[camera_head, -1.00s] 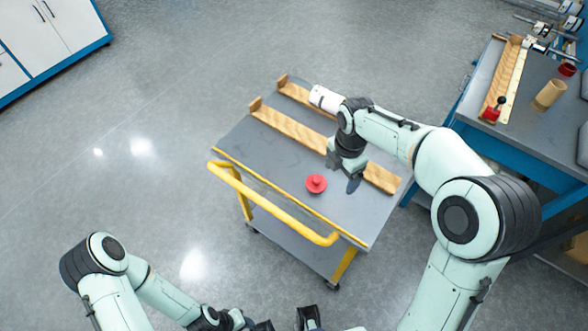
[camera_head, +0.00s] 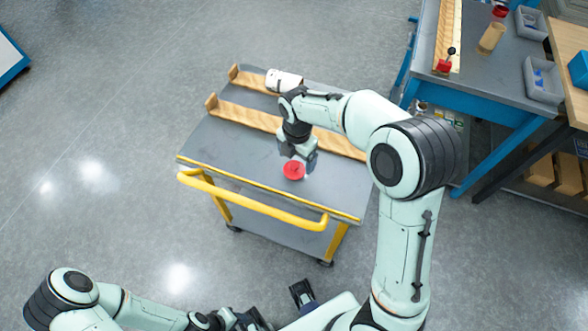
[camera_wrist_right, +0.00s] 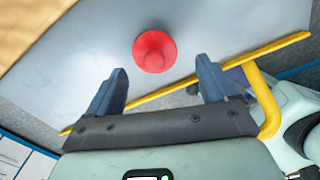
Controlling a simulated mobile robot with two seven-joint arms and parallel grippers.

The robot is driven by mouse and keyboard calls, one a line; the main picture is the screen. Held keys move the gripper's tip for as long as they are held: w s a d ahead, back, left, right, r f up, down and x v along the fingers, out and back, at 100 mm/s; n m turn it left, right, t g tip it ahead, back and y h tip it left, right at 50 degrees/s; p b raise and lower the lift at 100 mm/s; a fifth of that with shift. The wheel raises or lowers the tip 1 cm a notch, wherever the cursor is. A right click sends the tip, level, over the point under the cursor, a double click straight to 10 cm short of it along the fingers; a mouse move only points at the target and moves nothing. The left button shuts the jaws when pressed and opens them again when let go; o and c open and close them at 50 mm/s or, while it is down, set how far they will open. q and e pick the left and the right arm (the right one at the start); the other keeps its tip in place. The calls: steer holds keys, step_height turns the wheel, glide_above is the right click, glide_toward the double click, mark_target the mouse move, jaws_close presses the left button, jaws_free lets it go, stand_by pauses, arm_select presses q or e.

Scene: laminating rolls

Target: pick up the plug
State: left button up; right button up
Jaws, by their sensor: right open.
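The plug (camera_head: 293,171) is a round red piece with a raised knob, standing on the grey top of the yellow-handled cart (camera_head: 240,158). In the right wrist view the plug (camera_wrist_right: 154,51) lies just beyond the fingertips, roughly centred between them. My right gripper (camera_head: 303,157) is over the cart, right at the plug's far side in the head view and covering a little of it. In the wrist view the right gripper (camera_wrist_right: 158,72) is open, with nothing between its fingers. My left gripper (camera_head: 262,315) is at the bottom edge, partly out of frame, away from the cart.
Two wooden rails (camera_head: 245,116) lie along the cart's far side, with a white roll (camera_head: 283,80) by the far one. The yellow handle (camera_head: 250,207) runs along the near side. A blue-framed workbench (camera_head: 480,80) stands to the right. The cart top left of the plug is clear.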

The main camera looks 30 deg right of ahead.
mark_target(294, 165)
steer(key=f, duration=0.5)
steer(key=shift+w+a+f, duration=0.15)
steer(key=shift+w+a, duration=0.15)
steer(key=c, duration=0.9)
